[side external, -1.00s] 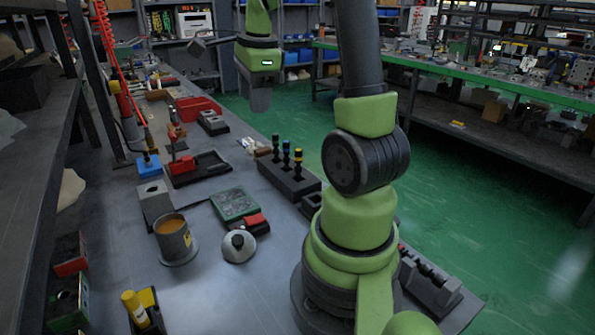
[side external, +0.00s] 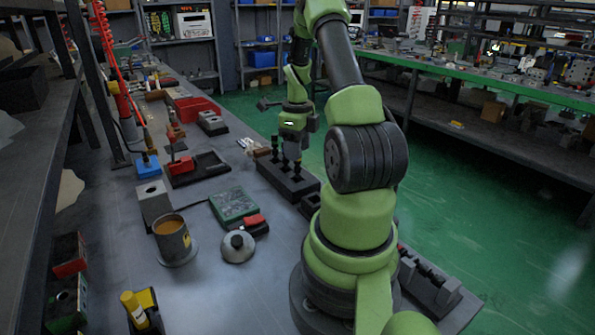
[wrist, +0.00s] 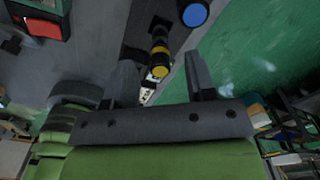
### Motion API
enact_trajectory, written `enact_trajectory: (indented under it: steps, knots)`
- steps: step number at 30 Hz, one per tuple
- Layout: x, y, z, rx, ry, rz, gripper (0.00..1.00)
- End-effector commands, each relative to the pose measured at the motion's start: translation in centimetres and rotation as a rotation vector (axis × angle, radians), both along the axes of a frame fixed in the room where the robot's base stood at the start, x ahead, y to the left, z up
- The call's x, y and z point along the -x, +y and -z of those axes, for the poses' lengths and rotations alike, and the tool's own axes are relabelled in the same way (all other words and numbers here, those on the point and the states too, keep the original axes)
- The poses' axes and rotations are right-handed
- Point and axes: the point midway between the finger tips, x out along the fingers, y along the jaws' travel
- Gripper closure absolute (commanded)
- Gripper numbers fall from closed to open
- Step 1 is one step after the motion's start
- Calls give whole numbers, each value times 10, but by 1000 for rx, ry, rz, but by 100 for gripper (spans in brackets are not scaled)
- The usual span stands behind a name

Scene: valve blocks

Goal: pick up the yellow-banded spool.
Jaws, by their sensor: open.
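The yellow-banded spool (wrist: 160,52) is dark with a yellow band and a yellow end. In the wrist view it shows between the two fingers of my gripper (wrist: 160,62), which is open, with space on both sides. A blue-topped spool (wrist: 194,14) shows at the top right of that view. In the side view my gripper (side external: 293,146) is low over the dark valve block (side external: 287,184), where several dark spools stand upright. Their coloured tops are hidden or too dark to tell apart there.
A green board (side external: 233,204) and a red-and-black item (side external: 255,224) lie left of the block. A grey pot with orange contents (side external: 173,238) and a round grey part (side external: 238,246) stand nearer the camera. Bare bench lies between them.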

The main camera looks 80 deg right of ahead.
Motion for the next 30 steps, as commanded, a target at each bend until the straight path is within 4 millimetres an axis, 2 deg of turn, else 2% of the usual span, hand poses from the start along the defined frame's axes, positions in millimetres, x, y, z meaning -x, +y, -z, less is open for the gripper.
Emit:
enact_trajectory:
  steps: [4, 12, 14, 19, 27, 30]
  knots:
    - [0, 0, 19, -2, 0, 0, 49]
    - [0, 0, 22, 1, -1, -1, 49]
    - [0, 0, 22, 1, -1, -1, 61]
    - [0, 0, 22, 1, -1, -1, 100]
    - [-1, 0, 21, 2, -2, -1, 100]
    - [-1, -1, 13, 6, -3, -1, 100]
